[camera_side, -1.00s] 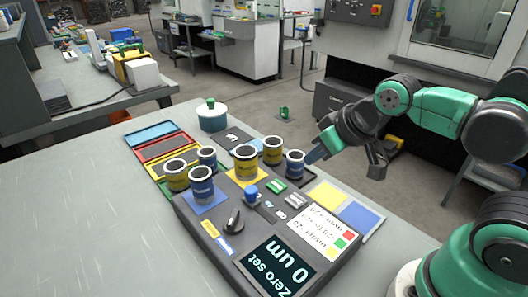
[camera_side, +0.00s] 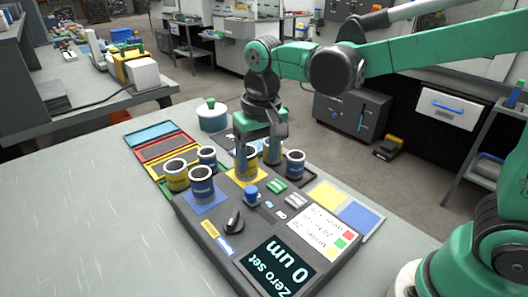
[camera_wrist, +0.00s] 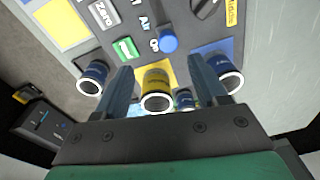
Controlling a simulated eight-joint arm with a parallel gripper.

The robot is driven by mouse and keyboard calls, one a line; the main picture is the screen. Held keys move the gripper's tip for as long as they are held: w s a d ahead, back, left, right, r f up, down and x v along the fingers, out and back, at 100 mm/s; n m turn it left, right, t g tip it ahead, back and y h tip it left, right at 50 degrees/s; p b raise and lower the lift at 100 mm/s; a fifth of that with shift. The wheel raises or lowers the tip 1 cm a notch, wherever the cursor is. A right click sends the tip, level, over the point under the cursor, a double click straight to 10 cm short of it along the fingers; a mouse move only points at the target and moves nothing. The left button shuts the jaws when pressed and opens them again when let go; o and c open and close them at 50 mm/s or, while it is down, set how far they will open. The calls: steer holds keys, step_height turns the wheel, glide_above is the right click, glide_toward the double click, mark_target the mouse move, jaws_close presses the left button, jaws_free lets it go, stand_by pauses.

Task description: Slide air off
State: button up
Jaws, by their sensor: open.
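A dark grey console (camera_side: 215,225) lies on the bench with a blue knob (camera_side: 250,191) near its middle. In the wrist view the blue knob (camera_wrist: 168,40) stands beside the printed word "Air" and a partly hidden label starting with "O". My gripper (camera_side: 261,150) points down over the back of the console, behind the blue knob and at the yellow-banded cylinder. In the wrist view my gripper (camera_wrist: 160,67) is open, its fingers apart on either side of the yellow-banded cylinder (camera_wrist: 157,90). I cannot tell whether they touch it.
Blue-banded cylinders (camera_side: 202,187) (camera_side: 295,163) and another yellow one (camera_side: 176,177) stand close around. A black rotary knob (camera_side: 234,221), green button (camera_side: 277,186) and display (camera_side: 276,268) are on the console. Coloured trays (camera_side: 160,143) and a lidded pot (camera_side: 212,116) lie behind.

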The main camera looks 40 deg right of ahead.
mark_target(252, 189)
steer(key=shift+w+a+f+g, duration=0.4)
steer(key=shift+a+f, duration=0.1)
steer(key=shift+a, duration=0.05)
steer(key=shift+f, duration=2.8)
jaws_close()
